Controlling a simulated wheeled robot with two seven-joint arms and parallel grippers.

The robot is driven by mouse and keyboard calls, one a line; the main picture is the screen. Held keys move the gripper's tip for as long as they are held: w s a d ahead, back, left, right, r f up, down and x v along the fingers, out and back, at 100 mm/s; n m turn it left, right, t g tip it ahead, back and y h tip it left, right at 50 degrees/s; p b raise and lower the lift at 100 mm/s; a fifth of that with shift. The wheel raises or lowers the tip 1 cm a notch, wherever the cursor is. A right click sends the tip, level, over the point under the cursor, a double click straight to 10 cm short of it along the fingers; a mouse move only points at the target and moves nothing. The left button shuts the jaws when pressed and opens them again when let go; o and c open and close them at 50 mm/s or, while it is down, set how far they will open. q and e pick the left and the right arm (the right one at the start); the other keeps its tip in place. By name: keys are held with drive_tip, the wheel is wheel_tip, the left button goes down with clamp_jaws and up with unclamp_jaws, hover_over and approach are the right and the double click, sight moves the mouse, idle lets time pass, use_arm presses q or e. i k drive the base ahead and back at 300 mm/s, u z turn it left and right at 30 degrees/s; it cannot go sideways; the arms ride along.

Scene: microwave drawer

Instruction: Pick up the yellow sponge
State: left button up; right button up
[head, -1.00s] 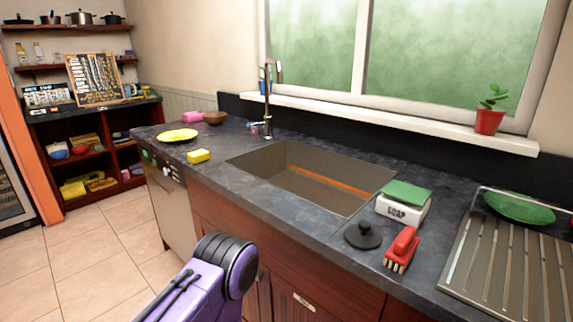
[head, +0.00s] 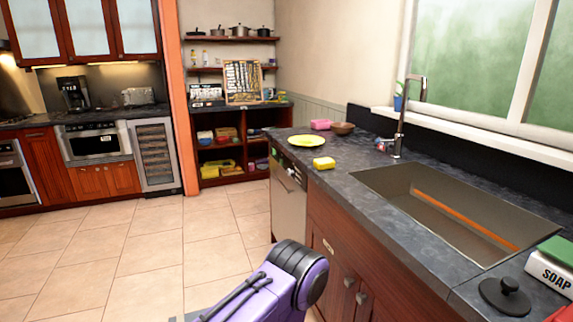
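The yellow sponge (head: 324,163) lies on the dark countertop (head: 345,180), left of the sink and near the counter's front edge. Nothing touches it. A purple and black arm link of mine shows at the bottom centre, below and in front of the counter, well apart from the sponge. Neither of my grippers is in view.
A yellow plate (head: 307,141), a pink block (head: 321,124) and a brown bowl (head: 344,128) stand behind the sponge. The sink (head: 440,205) and faucet (head: 401,115) are to its right. A soap box (head: 550,272) stands at far right. The tiled floor (head: 140,250) is clear at left.

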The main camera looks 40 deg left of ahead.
sight(325, 164)
drive_tip(key=u, duration=0.85)
drive_tip(key=k, duration=0.35)
drive_tip(key=u, duration=0.95)
drive_tip(key=i, duration=1.75)
drive_tip(key=z, duration=0.7)
